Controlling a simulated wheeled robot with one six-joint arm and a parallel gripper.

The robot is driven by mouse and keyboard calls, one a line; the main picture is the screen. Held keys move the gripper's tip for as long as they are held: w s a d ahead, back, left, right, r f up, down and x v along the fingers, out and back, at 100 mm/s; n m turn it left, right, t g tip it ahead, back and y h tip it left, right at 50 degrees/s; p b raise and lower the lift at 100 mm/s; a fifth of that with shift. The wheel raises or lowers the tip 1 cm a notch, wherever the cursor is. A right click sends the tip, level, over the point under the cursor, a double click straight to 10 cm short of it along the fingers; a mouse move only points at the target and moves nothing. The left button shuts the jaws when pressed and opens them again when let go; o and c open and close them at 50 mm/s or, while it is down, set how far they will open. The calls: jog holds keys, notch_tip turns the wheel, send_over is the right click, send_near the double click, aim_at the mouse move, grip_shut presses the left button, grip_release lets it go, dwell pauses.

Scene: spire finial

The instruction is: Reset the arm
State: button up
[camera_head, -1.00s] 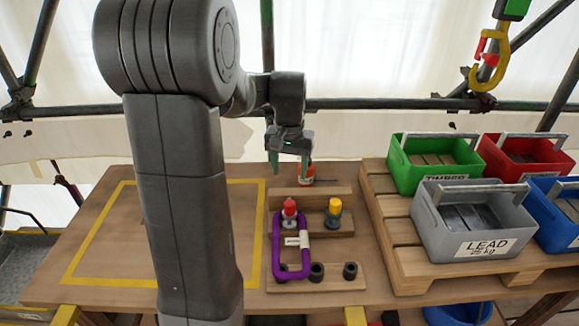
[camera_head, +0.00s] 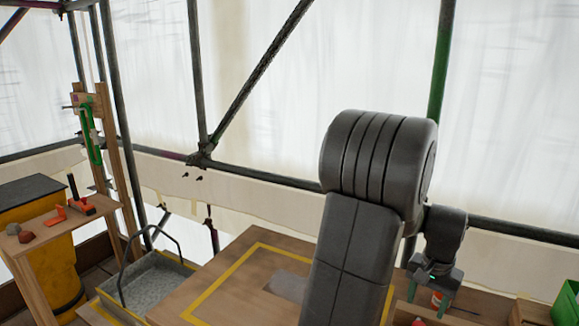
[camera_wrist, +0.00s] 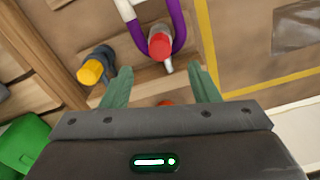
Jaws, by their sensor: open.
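My gripper (camera_head: 428,298) hangs over the right side of the wooden bench (camera_head: 215,270) in the head view, at the end of my grey arm. In the wrist view its two green fingers (camera_wrist: 160,78) are spread apart with nothing held between them. Beyond the fingertips are a red-topped piece (camera_wrist: 160,45) beside a purple loop (camera_wrist: 178,25) and a yellow-topped piece (camera_wrist: 92,70). A small orange-red item (camera_wrist: 166,102) is partly hidden by the gripper body.
A yellow-outlined square (camera_head: 222,285) marks the bench, partly behind my arm. A grey tray with a hoop handle (camera_head: 150,280) and a side shelf with small tools (camera_head: 60,222) are at left. Scaffold poles (camera_head: 120,130) stand behind. A green bin (camera_wrist: 25,145) shows in the wrist view.

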aim_at(419, 324)
notch_tip(419, 324, down, 9)
jog(key=shift+p, duration=0.3)
jog(key=shift+r, duration=0.2)
